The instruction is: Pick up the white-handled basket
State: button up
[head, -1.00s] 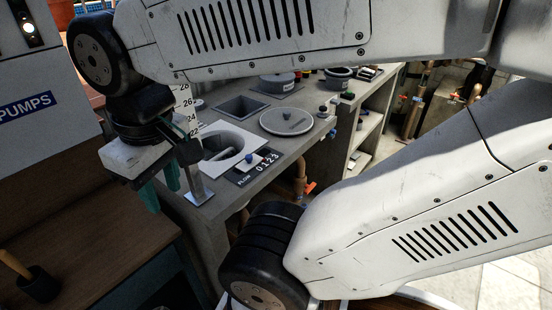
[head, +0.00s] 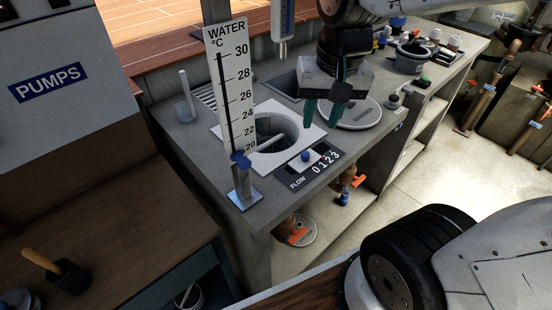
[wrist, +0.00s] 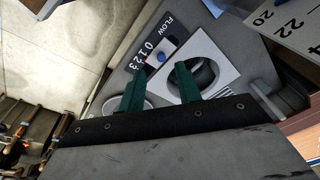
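A pale bar, apparently the white handle of the basket (head: 268,144), shows inside a round opening in a white square plate (head: 226,133). The basket's body is mostly hidden down in the opening. In the wrist view the plate (wrist: 224,62) and its dark round opening lie just beyond my fingertips. My gripper (head: 321,115), with two teal fingers, hangs above the counter to the right of the opening. In the wrist view my gripper (wrist: 160,88) has its fingers spread with nothing between them.
A thermometer post (head: 232,100) stands at the counter's front left, close to the opening. A flow panel (head: 310,165) with a blue knob lies in front. A round lid (head: 362,114) and a grey pot (head: 410,64) are to the right. A floor aisle is clear.

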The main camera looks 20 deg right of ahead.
jog(key=w+f+m, duration=0.3)
jog(key=w+f, duration=0.1)
jog(key=w, duration=0.3)
jog(key=m, duration=0.7)
send_over(268, 142)
jog(key=s, duration=0.2)
notch_tip(268, 142, down, 12)
jog(key=shift+m, duration=0.3)
jog(key=f, duration=0.2)
jog(key=w+f, duration=0.1)
jog(key=f, duration=0.4)
jog(key=shift+w+f, duration=0.15)
jog(key=shift+w, duration=0.25)
jog(key=shift+w+f, duration=0.15)
jog(key=shift+f, duration=0.4)
grip_shut()
